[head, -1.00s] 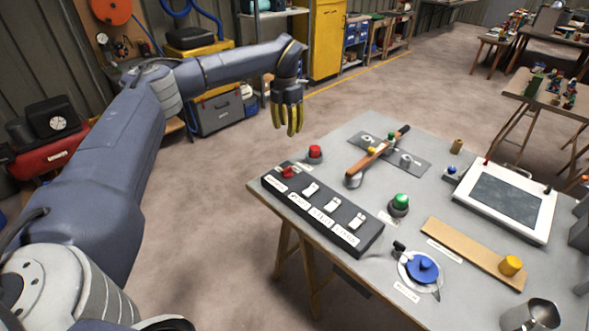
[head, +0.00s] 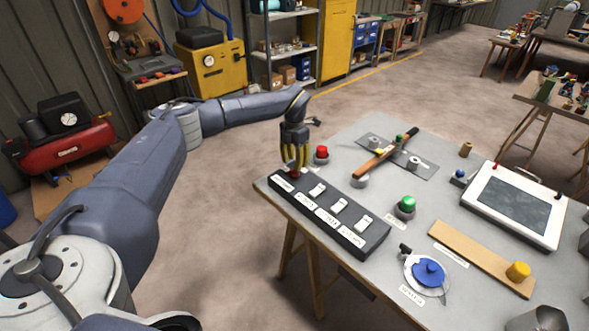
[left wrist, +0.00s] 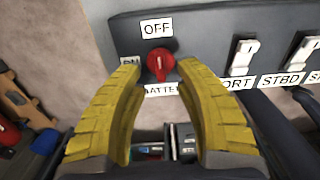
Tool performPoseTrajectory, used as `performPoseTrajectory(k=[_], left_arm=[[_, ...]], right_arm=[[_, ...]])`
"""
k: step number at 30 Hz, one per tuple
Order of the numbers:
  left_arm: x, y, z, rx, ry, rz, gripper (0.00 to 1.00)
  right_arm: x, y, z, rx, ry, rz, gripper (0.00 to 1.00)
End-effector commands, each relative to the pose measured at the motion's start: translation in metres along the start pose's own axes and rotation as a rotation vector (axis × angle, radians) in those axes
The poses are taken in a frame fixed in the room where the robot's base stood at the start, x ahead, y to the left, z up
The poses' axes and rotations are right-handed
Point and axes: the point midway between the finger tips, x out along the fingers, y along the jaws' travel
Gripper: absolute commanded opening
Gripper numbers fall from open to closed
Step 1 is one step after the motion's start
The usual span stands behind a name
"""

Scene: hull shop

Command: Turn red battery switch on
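The red battery switch (left wrist: 160,62) is a rotary knob on a dark panel. An OFF label is above it and an ON label to its left, partly covered by a finger. A BATTERY label below it is also partly covered. I cannot tell which label the knob points at. My left gripper (left wrist: 160,72) is open, its yellow fingers apart on either side of the knob with gaps showing. In the head view the left gripper (head: 295,168) hangs over the panel's far left end and mostly hides the switch. My right gripper is not in view.
The panel (head: 352,232) also carries several white switches to the right of the red one. Close by on the grey table stand a red button (head: 322,153) and a green button (head: 407,203).

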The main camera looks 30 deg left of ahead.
Motion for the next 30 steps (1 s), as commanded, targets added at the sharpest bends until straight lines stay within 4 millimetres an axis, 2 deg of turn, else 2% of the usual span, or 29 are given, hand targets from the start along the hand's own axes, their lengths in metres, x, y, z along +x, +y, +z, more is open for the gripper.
performPoseTrajectory(k=[3, 9, 22, 23, 30], left_arm=[[0.016, -0.001, 0.0, 0.0, 0.002, -0.001, 0.34], [0.03, -0.001, 0.0, -0.001, 0.001, -0.001, 0.34], [0.035, 0.0, 0.0, 0.0, 0.0, 0.0, 0.34], [0.035, 0.0, 0.0, 0.0, 0.0, 0.0, 0.37], [0.035, 0.0, 0.0, 0.0, 0.0, 0.0, 0.09]], right_arm=[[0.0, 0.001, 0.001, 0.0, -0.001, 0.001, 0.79], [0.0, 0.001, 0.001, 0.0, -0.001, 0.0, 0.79], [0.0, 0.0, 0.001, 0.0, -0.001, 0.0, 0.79], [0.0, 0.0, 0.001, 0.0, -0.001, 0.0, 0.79], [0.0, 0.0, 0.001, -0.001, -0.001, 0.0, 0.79]])
